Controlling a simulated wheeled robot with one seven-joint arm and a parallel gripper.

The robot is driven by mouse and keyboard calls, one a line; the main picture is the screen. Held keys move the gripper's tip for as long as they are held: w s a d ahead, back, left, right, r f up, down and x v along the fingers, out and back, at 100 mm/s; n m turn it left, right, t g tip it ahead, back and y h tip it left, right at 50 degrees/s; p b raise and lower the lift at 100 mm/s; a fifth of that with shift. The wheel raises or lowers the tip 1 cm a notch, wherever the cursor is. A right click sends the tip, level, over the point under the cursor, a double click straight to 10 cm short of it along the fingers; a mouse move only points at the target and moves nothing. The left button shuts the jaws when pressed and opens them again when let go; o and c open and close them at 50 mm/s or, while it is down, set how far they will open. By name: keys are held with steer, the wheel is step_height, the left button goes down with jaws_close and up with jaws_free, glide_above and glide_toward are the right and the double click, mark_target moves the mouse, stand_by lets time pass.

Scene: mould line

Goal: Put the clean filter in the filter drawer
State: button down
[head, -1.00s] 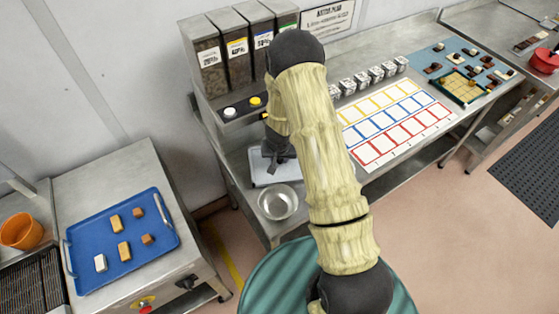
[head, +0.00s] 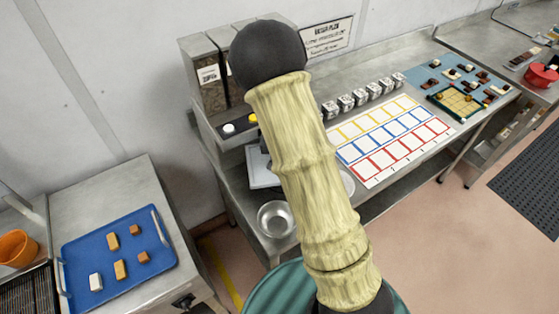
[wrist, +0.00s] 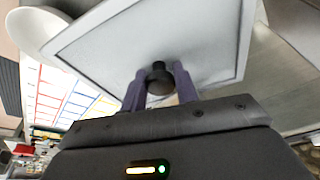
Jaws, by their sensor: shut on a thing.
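In the wrist view the panel fills the upper middle, tilted in the picture. In the head view my arm hides the gripper. A pale flat piece, probably the same panel (head: 262,168), shows just left of my arm, by the dispenser on the bench. I cannot tell whether it rests on the bench or is lifted. I cannot make out the filter drawer in either view.
A metal bowl (head: 277,218) stands at the bench's front edge, and a white round dish (head: 346,183) is partly behind my arm. A colour-grid sheet (head: 395,138) lies to the right. A blue tray (head: 105,287) with several small blocks is on the left cabinet.

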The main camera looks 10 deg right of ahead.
steer(key=s+d+b, duration=0.2)
steer(key=s+b, duration=0.2)
steer(key=s, duration=0.3)
steer(key=s+d+b, duration=0.3)
steer(key=s, duration=0.5)
steer(key=shift+s+f+b, duration=0.2)
steer(key=shift+s+b, duration=0.05)
steer(key=shift+b, duration=0.1)
steer(key=shift+s+d, duration=0.1)
steer(key=shift+s+d+b, duration=0.2)
steer(key=shift+s+b, duration=0.3)
steer(key=shift+b, duration=0.2)
steer(key=shift+s+d+b, duration=0.15)
steer(key=shift+s+b, duration=0.3)
steer(key=shift+b, duration=0.2)
steer(key=shift+r, duration=0.1)
